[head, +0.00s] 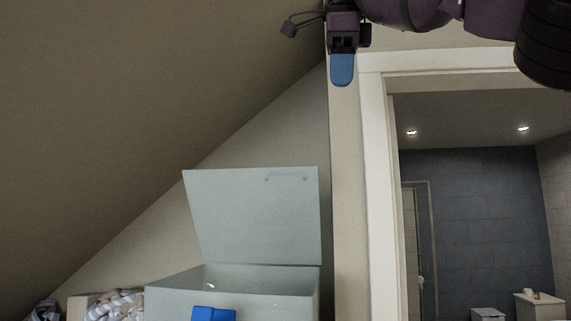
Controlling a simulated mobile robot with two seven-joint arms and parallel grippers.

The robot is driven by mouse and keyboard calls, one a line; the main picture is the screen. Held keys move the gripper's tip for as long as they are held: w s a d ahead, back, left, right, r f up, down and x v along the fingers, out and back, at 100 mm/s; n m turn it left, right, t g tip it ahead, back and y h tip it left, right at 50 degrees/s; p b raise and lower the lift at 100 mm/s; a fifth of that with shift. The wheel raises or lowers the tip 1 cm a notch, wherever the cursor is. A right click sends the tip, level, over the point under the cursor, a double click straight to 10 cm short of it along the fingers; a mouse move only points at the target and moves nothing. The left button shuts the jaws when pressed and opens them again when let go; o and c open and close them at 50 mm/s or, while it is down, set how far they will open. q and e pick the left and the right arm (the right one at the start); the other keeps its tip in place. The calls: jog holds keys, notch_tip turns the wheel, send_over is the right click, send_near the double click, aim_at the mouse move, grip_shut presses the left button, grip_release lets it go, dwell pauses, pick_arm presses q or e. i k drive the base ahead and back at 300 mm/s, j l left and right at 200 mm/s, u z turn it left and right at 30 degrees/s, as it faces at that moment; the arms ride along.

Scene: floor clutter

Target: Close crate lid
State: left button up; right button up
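A pale grey-green crate (160,301) stands at the bottom of the head view, cut off by the lower edge. Its lid (253,215) is open and stands up nearly vertical behind the crate's opening. My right gripper (342,68) hangs from the top of the view, above and to the right of the lid and clear of it. One blue finger face shows, pointing down, so I cannot tell whether it is open or shut. Nothing shows held in it. My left gripper is not in view.
A bright blue object (213,314) shows at the crate's front, mostly cut off. A bundle of braided fabric (115,305) lies left of the crate. A sloped ceiling (130,100) comes down at the left. A white-framed doorway (377,190) opens on the right.

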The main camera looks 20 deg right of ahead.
aim_at(305, 174)
jog(key=i, duration=0.9)
